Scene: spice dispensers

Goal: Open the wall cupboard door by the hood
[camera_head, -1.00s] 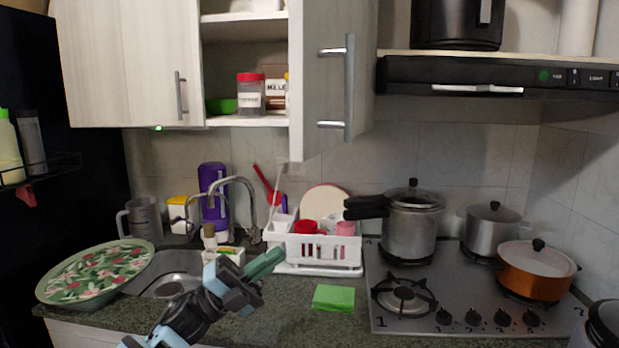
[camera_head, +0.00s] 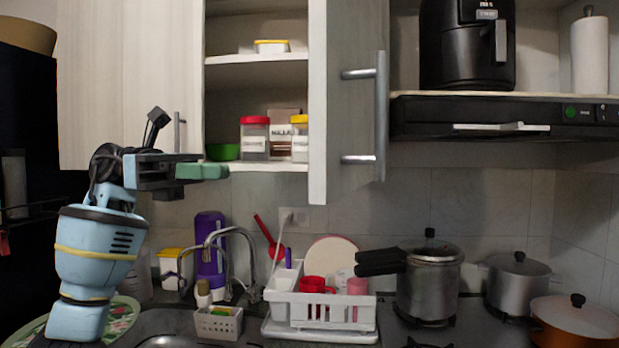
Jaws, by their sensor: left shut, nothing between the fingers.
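The wall cupboard door by the hood (camera_head: 345,100) stands open, swung out toward me, with its metal bar handle (camera_head: 380,115) on the face turned to the hood. The open cupboard (camera_head: 256,72) shows shelves with jars behind the door's left side. My left gripper (camera_head: 224,172) is raised in front of the cupboard's bottom edge, left of the open door and apart from it. Its green-tipped fingers are closed with nothing between them. My right gripper does not show.
The left cupboard door (camera_head: 120,80) is closed, partly behind my left arm. Red-lidded (camera_head: 255,138) and yellow-lidded jars (camera_head: 299,138) stand on the lower shelf. The black hood (camera_head: 500,118) is at right. A dish rack (camera_head: 320,308), faucet and pots stand below.

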